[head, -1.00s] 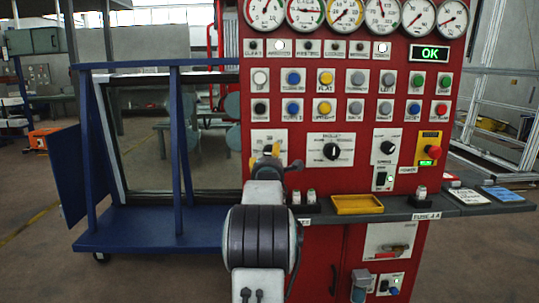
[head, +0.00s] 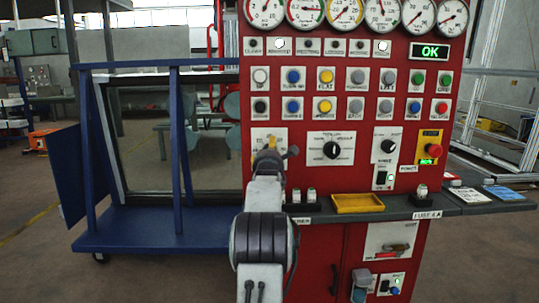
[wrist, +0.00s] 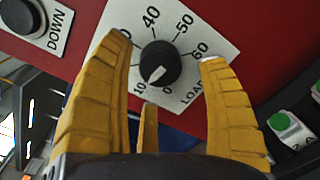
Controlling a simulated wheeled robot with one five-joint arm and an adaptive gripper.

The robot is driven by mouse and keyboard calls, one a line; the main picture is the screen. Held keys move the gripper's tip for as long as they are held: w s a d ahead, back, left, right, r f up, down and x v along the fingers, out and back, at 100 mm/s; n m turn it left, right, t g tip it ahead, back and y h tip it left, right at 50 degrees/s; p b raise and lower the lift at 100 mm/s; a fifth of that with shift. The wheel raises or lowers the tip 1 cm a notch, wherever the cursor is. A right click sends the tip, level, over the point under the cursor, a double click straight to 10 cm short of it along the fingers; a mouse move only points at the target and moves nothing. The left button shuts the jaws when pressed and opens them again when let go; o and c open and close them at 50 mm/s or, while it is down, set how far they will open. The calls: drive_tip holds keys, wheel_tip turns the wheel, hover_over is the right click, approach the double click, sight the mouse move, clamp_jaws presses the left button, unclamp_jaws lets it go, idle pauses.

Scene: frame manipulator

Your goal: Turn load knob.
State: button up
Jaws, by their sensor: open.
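The load knob (wrist: 160,63) is round and black with a white pointer, on a white dial plate (wrist: 200,30) with printed numbers and the word LOAD. The pointer aims down-left, near the 10 mark. My gripper (wrist: 165,50) is open, with yellow fingers on the left and right of the knob and gaps to it on both sides. Whether the fingertips reach the knob's depth I cannot tell. In the head view, my gripper (head: 268,155) is in front of the load plate (head: 284,133) and hides the knob.
The black DOWN button (wrist: 20,18) is up-left of the dial. Green-topped fuses (wrist: 283,122) stand on the shelf to the lower right. In the head view, a selector knob (head: 331,150) is right of the load plate, and a yellow tray (head: 358,203) sits on the shelf.

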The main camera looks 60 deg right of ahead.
drive_tip(key=shift+p+x, duration=0.3)
drive_tip(key=shift+x, duration=0.85)
drive_tip(key=shift+c, duration=0.4)
drive_tip(key=c, duration=1.1)
drive_tip(key=shift+m+p, duration=0.45)
drive_tip(key=shift+m, duration=1.65)
drive_tip(key=shift+c, duration=0.2)
drive_tip(key=shift+r, duration=0.1)
drive_tip(key=o, duration=1.2)
drive_tip(key=shift+w, duration=0.1)
drive_tip(key=shift+a, duration=0.1)
